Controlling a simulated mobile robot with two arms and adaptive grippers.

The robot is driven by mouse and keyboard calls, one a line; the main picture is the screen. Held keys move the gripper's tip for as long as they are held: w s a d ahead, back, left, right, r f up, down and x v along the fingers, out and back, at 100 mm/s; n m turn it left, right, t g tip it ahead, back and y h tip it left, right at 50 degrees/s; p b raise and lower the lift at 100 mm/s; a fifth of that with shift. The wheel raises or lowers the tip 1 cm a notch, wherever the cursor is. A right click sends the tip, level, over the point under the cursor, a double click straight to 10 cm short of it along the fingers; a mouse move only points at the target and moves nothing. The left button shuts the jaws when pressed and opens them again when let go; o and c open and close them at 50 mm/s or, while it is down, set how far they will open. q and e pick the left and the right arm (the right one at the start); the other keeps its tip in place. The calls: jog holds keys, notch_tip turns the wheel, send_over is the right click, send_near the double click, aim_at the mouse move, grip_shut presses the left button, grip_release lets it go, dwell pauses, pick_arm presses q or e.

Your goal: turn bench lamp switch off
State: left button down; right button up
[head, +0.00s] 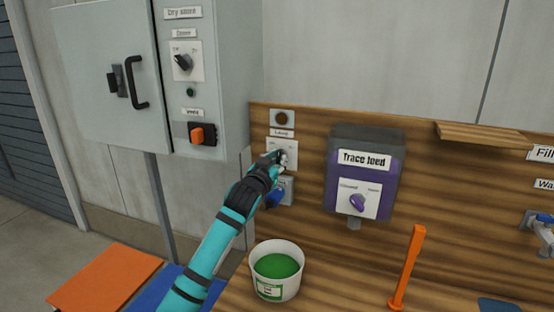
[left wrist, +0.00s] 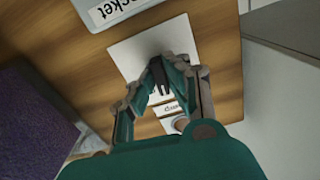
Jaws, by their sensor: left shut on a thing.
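The bench lamp switch is a white plate (head: 291,146) on the wooden backboard, under a small label and a round dark-centred fitting (head: 282,118). In the left wrist view the plate (left wrist: 130,52) carries a dark knob (left wrist: 161,77) between my fingers. My left gripper (head: 281,158) reaches up to this plate and is shut on the knob; it also shows in the left wrist view (left wrist: 168,72). The fingers hide part of the knob and plate, so its setting cannot be read. My right gripper is not in view.
A socket box with a blue part (head: 275,197) sits just below the switch. The purple Trace feed box (head: 365,172) is to the right and a grey cabinet (head: 110,80) to the left. A white tub of green material (head: 277,288) and an orange upright lever (head: 408,268) stand below.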

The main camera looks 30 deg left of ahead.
pick_arm(q)
jog(key=n+p, duration=0.2)
jog(key=n, duration=0.3)
jog(key=shift+d+n, duration=0.1)
jog(key=shift+n, duration=0.2)
jog(key=shift+n+p, duration=1.15)
jog(key=shift+n, duration=1.05)
jog(key=c, duration=1.4)
grip_release()
jog(key=shift+o, duration=0.2)
jog(key=v, duration=1.2)
jog(key=shift+f, duration=0.15)
